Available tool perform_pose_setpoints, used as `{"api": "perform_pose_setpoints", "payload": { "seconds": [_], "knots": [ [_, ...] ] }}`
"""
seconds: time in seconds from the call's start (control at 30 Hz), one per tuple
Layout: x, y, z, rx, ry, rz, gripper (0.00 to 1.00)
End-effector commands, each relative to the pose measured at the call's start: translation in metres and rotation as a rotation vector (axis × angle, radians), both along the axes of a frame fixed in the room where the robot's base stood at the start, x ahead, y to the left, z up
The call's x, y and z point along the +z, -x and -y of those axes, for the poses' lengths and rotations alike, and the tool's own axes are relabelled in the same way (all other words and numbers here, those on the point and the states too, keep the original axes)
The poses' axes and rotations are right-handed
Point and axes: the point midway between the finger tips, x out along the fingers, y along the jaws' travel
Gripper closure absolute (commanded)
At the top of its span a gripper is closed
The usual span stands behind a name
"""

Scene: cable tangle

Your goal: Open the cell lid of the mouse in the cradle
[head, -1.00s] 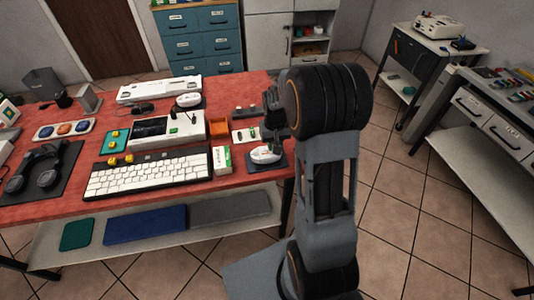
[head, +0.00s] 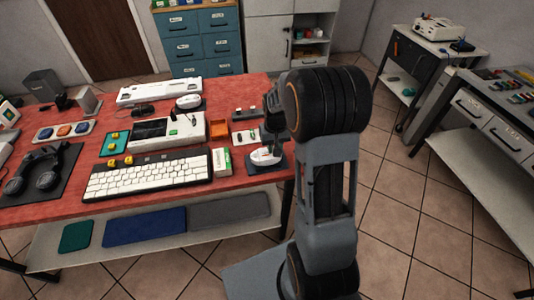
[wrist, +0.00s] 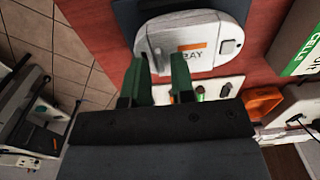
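The white mouse (head: 264,155) sits in a dark cradle (head: 281,169) at the table's right front corner. In the wrist view the mouse (wrist: 150,50) shows a pale rounded face with a grey panel, an orange patch with partly hidden lettering and a small light tab (wrist: 228,47). The lid's seam is hard to make out, and I see no open compartment. The cradle (wrist: 130,14) is dark grey beneath it. My gripper (wrist: 160,75) has two green fingers standing apart with nothing between them. The fingertips overlap the mouse's near edge in the picture; contact cannot be told.
Next to the mouse are a green and white cells box (head: 222,160), an orange tray (head: 219,129) and a pale holder (wrist: 220,90) with small cells. A keyboard (head: 148,177) lies to the left. The table's right edge is close, with tiled floor beyond.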

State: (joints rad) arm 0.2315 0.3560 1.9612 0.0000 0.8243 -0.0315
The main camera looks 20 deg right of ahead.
Motion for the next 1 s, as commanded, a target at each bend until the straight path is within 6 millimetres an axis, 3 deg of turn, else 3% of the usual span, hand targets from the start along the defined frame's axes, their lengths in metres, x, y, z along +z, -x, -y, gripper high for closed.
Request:
{"api": "perform_pose_setpoints", "payload": {
  "seconds": [1.0],
  "knots": [
    [-0.0078, 0.0001, 0.0000, 0.000, 0.000, 0.000, 0.77]
  ]
}}
